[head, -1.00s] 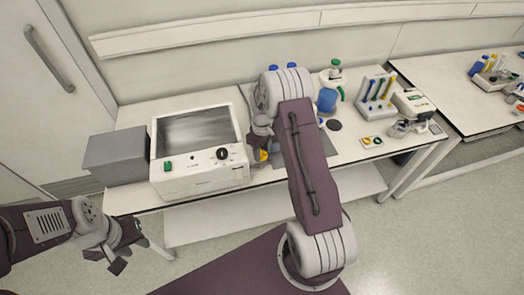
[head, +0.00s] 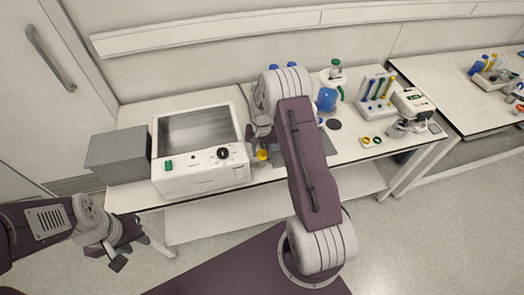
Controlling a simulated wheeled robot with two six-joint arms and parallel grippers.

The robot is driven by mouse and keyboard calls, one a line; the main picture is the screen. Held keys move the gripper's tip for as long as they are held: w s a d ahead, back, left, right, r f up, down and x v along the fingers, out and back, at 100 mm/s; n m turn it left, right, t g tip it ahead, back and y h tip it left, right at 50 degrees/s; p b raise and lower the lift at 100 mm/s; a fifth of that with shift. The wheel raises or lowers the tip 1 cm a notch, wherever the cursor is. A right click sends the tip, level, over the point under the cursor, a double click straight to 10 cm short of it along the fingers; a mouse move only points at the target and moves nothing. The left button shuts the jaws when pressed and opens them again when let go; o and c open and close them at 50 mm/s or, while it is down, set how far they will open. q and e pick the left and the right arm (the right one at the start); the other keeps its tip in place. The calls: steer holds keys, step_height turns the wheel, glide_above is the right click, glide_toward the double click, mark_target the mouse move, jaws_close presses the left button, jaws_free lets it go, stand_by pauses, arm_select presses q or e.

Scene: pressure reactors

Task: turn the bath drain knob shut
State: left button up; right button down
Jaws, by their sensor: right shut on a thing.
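The bath (head: 200,174) is a white box with an open grey basin on the left half of the table. Its front panel carries a black dial (head: 223,153) and a green switch. My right gripper (head: 256,135) is at the bath's right side wall, shut on what appears to be the drain knob. The knob itself is hidden by the gripper and arm. A yellow round thing (head: 262,155) shows just below this gripper. My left gripper (head: 127,248) hangs in front of the table at lower left, apart from everything; its fingers look spread and empty.
A grey box (head: 118,157) stands against the bath's left side. Right of my arm are a blue flask (head: 327,99), a rack of coloured tubes (head: 377,92) and small instruments. The table's front edge runs below the bath.

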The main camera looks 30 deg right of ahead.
mark_target(262, 154)
steer(key=shift+m, duration=0.7)
steer(key=c, duration=0.9)
jaws_free()
steer(key=shift+o, duration=0.2)
step_height(262, 154, up, 9)
steer(key=shift+b, duration=0.45)
